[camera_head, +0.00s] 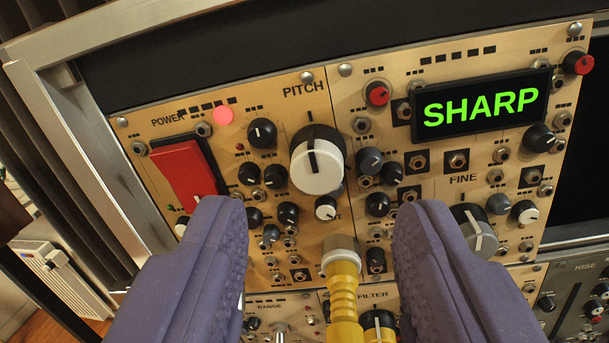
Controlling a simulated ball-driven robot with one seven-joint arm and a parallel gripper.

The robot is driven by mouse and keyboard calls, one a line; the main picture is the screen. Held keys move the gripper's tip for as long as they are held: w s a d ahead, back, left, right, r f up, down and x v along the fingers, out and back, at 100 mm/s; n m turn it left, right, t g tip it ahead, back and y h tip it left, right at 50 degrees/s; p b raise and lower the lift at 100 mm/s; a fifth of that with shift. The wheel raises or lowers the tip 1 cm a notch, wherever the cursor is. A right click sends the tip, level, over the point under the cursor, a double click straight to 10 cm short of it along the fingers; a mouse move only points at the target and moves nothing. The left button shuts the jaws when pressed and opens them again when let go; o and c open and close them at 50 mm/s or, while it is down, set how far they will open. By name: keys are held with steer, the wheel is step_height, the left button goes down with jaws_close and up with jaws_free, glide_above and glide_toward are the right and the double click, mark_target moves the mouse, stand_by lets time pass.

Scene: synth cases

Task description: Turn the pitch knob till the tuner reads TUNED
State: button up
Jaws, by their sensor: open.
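The pitch knob (317,162) is a large black knob with a white cap, under the label PITCH. The dark line on its cap points about straight up. The tuner display (481,103) at the upper right reads SHARP in green letters. My gripper (321,225) is open, with two purple padded fingers spread wide in the lower part of the view. In the picture the pitch knob lies above the gap between the fingertips, and nothing is between the pads at the knob. I cannot tell the distance from the fingertips to the panel.
A yellow cable with a metal plug (342,265) stands out from the panel below the pitch knob, between the fingers. A large FINE knob (473,228) is partly behind the right finger. A red POWER switch (187,172) is at left. Small knobs and jacks crowd the panel.

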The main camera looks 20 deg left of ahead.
mark_target(320, 178)
steer(key=shift+w+a, duration=0.2)
steer(key=shift+w, duration=0.75)
steer(key=shift+w+a, duration=0.15)
steer(key=shift+w, duration=0.8)
jaws_close()
steer(key=shift+f+n+b, duration=0.2)
steer(key=shift+n+b, duration=0.6)
steer(key=shift+b, duration=0.35)
steer(key=shift+n+b, duration=0.95)
steer(key=shift+n, duration=0.15)
steer(key=shift+r+n, duration=0.25)
steer(key=shift+n, duration=0.05)
jaws_free()
